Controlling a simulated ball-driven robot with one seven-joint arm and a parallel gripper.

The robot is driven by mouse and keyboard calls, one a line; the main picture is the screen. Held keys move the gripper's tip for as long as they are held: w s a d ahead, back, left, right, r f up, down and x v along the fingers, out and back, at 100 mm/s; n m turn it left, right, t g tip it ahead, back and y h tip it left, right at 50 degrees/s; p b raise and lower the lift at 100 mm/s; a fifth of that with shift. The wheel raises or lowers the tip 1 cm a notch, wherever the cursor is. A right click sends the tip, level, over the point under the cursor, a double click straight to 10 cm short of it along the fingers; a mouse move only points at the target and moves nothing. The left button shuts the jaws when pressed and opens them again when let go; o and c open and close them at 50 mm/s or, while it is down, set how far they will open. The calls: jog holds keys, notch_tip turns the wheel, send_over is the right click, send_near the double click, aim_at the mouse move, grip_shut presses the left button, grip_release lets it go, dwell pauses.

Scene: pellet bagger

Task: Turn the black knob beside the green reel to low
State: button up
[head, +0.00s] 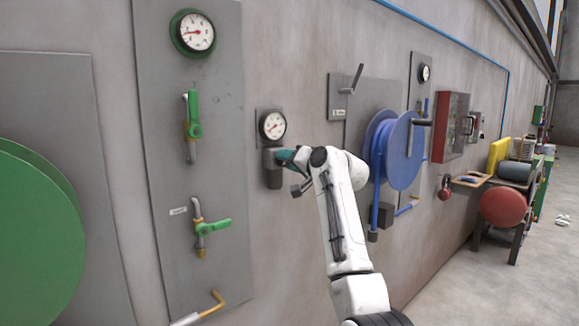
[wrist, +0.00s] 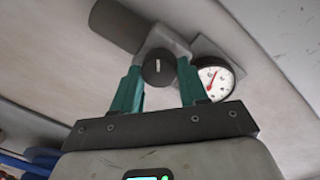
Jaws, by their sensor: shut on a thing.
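The black knob (wrist: 158,68) shows in the wrist view as a round face with a short white mark, upright in that picture. It sits on a grey fitting (head: 272,170) on the wall, below a small white gauge (head: 272,125) with a red needle. The gauge also shows in the wrist view (wrist: 215,78). My gripper (head: 284,156) is at the knob, its teal fingers on either side, shut on it. In the head view my gripper hides the knob. The green reel (head: 35,235) is at the far left. No low marking is readable.
A grey panel (head: 222,265) with green-handled valves and a larger gauge (head: 192,32) stands between the green reel and the knob. A blue reel (head: 402,150) sticks out right of my arm. A red box (head: 452,125) and red drum (head: 502,207) are farther right.

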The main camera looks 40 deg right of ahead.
jog(key=shift+f+n+b, duration=0.25)
jog(key=shift+n+b, duration=0.05)
jog(key=shift+n, duration=0.5)
jog(key=o, duration=0.8)
jog(key=shift+c, duration=0.2)
jog(key=shift+o, duration=1.4)
jog(key=shift+r, duration=0.15)
jog(key=s+b, duration=0.2)
jog(key=s, duration=0.8)
jog(key=shift+s+r, duration=0.2)
jog(key=shift+s, duration=0.2)
jog(key=shift+a, duration=0.1)
